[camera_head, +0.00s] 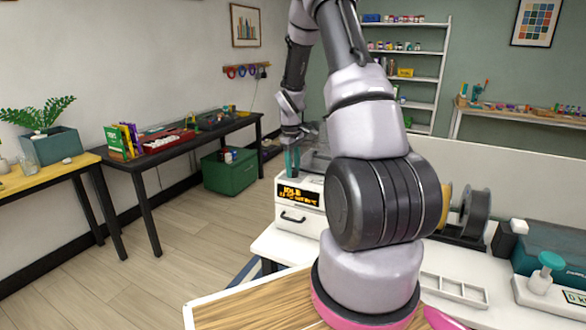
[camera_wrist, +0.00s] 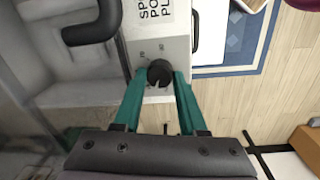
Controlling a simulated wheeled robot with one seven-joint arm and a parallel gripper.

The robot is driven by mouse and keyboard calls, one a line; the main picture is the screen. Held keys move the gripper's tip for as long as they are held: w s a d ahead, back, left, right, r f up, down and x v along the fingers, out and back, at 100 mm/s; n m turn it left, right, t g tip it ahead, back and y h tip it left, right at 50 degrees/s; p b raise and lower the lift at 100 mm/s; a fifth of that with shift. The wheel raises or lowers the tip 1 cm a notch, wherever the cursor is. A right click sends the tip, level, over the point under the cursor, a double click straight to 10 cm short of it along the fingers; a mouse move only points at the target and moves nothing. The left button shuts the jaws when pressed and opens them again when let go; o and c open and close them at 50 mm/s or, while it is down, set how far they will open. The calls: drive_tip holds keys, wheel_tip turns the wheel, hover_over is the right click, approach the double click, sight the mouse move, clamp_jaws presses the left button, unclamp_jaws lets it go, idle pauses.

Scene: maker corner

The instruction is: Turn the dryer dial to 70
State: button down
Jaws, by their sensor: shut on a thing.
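The dryer (camera_head: 308,217) is a white box with a dark display (camera_head: 298,194) showing yellow lettering, and a handle below. Its black round dial (camera_wrist: 159,72) shows in the wrist view on the pale top panel, with small marks beside it that are too small to read. A light notch shows on the dial, but I cannot tell which mark it points to. My gripper (camera_wrist: 161,78) has its teal fingers shut on the dial, one on each side. In the head view my gripper (camera_head: 292,162) points down at the dryer's top, and the dial is not distinguishable there.
A dark handle (camera_wrist: 92,24) stands close to the left of the fingers in the wrist view. Right of my arm are spools (camera_head: 475,212) and a white tray (camera_head: 455,290) on the white bench. A green box (camera_head: 229,175) stands on the floor beyond; open floor lies left.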

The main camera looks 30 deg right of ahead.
drive_tip(key=shift+c, duration=2.3)
unclamp_jaws()
drive_tip(key=shift+r, duration=0.15)
wheel_tip(320, 180, up, 10)
drive_tip(key=shift+a+r, duration=0.25)
drive_tip(key=shift+a, duration=0.05)
drive_tip(key=shift+s, duration=0.1)
